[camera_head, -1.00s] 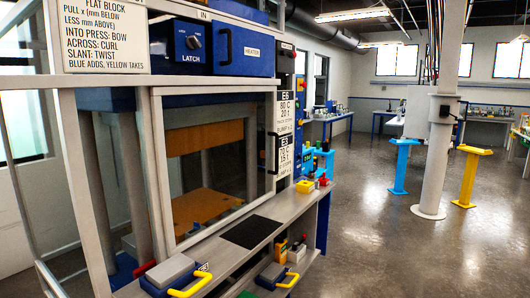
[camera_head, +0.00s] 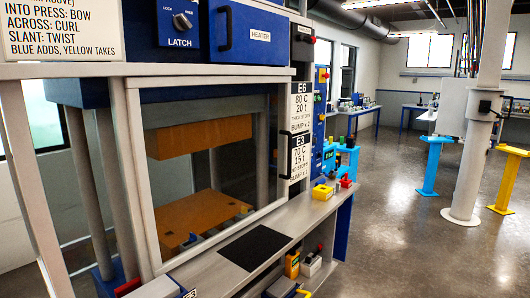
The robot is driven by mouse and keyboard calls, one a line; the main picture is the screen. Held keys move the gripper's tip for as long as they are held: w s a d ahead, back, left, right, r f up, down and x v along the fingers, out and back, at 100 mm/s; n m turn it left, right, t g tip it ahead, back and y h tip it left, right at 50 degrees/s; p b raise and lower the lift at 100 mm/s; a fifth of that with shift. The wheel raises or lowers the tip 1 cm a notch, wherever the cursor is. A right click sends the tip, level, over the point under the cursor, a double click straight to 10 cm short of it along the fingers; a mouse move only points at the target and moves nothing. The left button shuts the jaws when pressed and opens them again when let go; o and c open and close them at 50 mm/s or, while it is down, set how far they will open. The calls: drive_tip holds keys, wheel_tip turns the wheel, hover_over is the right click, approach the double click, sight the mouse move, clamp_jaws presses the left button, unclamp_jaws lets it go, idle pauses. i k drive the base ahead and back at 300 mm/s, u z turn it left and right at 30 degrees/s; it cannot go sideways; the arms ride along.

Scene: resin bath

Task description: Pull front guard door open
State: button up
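The front guard door (camera_head: 136,178) is a pale-framed, clear panel on the front of the press, at the left of the head view. It looks shut, flush with the press frame. A dark handle (camera_head: 284,156) stands at its right edge, next to the white label plates. Through the panel I see an upper orange block (camera_head: 195,138) and a lower orange plate (camera_head: 195,220) with a gap between them. Above the door is a blue latch box with a round LATCH knob (camera_head: 182,20). My gripper is not in view.
A grey shelf (camera_head: 215,275) with a black mat (camera_head: 254,247) juts out below the door. Small yellow and red items (camera_head: 323,192) sit at its right end. Blue (camera_head: 433,165) and yellow (camera_head: 507,180) stands and a white column (camera_head: 478,130) stand farther right. The floor between is clear.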

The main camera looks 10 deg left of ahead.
sight(131, 84)
drive_tip(key=u, duration=0.4)
drive_tip(key=i, duration=0.8)
drive_tip(key=u, duration=0.65)
drive_tip(key=i, duration=0.8)
drive_tip(key=u, duration=0.25)
